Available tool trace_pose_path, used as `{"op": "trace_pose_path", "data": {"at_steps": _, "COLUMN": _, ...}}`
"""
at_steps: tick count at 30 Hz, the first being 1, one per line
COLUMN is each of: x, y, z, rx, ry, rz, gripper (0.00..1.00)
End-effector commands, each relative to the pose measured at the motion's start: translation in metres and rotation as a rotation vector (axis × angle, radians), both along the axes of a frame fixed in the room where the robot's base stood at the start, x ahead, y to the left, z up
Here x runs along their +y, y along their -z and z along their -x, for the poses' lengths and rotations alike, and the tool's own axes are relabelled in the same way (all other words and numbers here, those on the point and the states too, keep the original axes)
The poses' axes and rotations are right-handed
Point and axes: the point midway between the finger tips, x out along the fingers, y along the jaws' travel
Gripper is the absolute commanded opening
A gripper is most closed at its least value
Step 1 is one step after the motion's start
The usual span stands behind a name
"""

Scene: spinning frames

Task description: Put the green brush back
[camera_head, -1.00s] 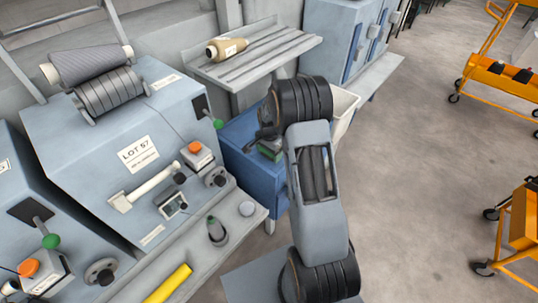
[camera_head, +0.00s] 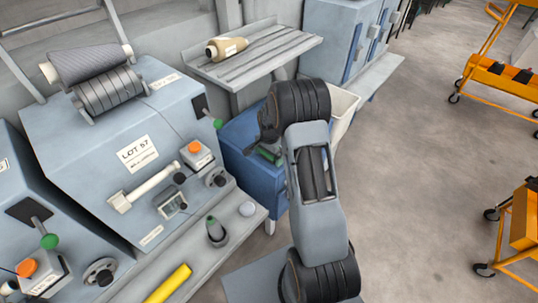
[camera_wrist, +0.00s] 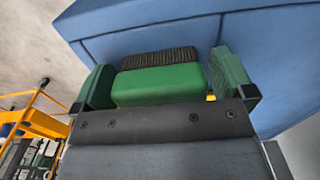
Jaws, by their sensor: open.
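The green brush (camera_wrist: 160,85), a green block with dark bristles, lies between the two green-padded fingers of my gripper (camera_wrist: 165,80) in the wrist view. The fingers are open, one on each side of the brush, with little or no gap; I cannot tell whether they touch it. The brush is in front of a blue surface (camera_wrist: 150,25). In the head view, my arm hides most of the gripper. A small green part (camera_head: 268,155) shows below my wrist by the blue cabinet (camera_head: 250,180); I cannot tell if it is brush or finger.
A grey slatted shelf (camera_head: 275,55) holds a tan spool (camera_head: 227,47) above. The grey-blue machine (camera_head: 110,120) and its ledge, with a yellow tube (camera_head: 168,284), stand left. A pale bin (camera_head: 343,112) is behind my arm. Open floor and orange carts (camera_head: 500,75) are right.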

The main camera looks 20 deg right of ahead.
Motion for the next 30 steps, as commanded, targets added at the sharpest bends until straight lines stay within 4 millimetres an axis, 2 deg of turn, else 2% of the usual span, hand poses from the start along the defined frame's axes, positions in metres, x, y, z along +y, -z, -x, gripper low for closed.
{"op": "trace_pose_path", "data": {"at_steps": 5, "x": 0.0, "y": -0.021, "z": -0.001, "rx": -0.004, "ry": 0.0, "rz": 0.001, "gripper": 1.0}}
{"op": "trace_pose_path", "data": {"at_steps": 15, "x": 0.0, "y": -0.086, "z": -0.001, "rx": -0.004, "ry": 0.0, "rz": 0.001, "gripper": 1.0}}
{"op": "trace_pose_path", "data": {"at_steps": 24, "x": 0.001, "y": -0.12, "z": 0.001, "rx": -0.003, "ry": -0.006, "rz": 0.001, "gripper": 1.0}}
{"op": "trace_pose_path", "data": {"at_steps": 27, "x": 0.008, "y": -0.137, "z": 0.008, "rx": -0.017, "ry": -0.059, "rz": 0.004, "gripper": 1.0}}
{"op": "trace_pose_path", "data": {"at_steps": 30, "x": 0.023, "y": -0.164, "z": 0.028, "rx": -0.048, "ry": -0.182, "rz": 0.013, "gripper": 1.0}}
